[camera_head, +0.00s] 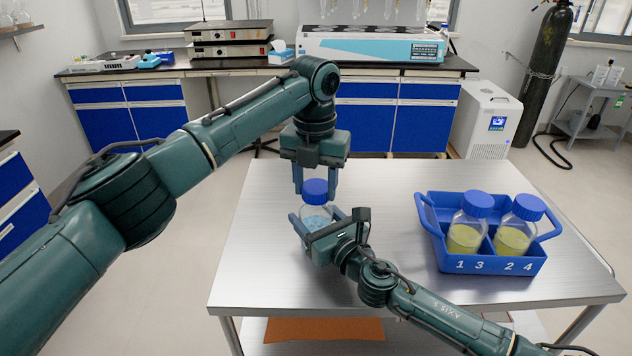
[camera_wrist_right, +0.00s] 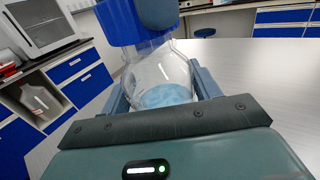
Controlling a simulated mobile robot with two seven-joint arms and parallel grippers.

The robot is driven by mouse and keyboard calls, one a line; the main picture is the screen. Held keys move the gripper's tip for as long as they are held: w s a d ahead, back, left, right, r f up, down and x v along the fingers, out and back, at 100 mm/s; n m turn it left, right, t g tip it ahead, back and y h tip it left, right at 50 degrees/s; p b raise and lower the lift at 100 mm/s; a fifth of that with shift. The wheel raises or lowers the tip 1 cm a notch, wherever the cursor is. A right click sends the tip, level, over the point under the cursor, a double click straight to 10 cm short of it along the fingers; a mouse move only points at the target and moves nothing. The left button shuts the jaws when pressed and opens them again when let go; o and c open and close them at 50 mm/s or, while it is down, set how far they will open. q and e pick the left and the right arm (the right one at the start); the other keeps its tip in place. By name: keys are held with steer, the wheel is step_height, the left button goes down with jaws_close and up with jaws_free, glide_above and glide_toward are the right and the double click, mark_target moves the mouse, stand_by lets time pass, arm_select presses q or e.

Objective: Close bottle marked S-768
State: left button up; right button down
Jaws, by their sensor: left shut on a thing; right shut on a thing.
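A clear bottle (camera_head: 317,222) with light blue contents stands at the left part of the metal table, with a blue cap (camera_head: 315,190) on its neck. No marking S-768 can be read on it. My left gripper (camera_head: 314,188) comes down from above and is shut on the blue cap. My right gripper (camera_head: 320,218) is level and shut around the bottle's body. The right wrist view shows the bottle (camera_wrist_right: 164,78) between its fingers and the blue cap (camera_wrist_right: 124,22) at the top, partly hidden by a dark finger.
A blue rack (camera_head: 490,255) numbered 1 to 4 stands at the right of the table (camera_head: 270,290), holding two blue-capped bottles (camera_head: 464,238) (camera_head: 513,238) of yellow contents. The table's left front is clear. Behind, a bench (camera_head: 390,68) carries lab devices.

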arm_select(q)
steer(key=m, duration=0.3)
steer(key=o, duration=0.9)
steer(key=shift+o, duration=0.2)
steer(key=shift+r, duration=0.15)
step_height(320, 180, up, 4)
steer(key=shift+r, duration=0.15)
steer(key=shift+c, duration=0.3)
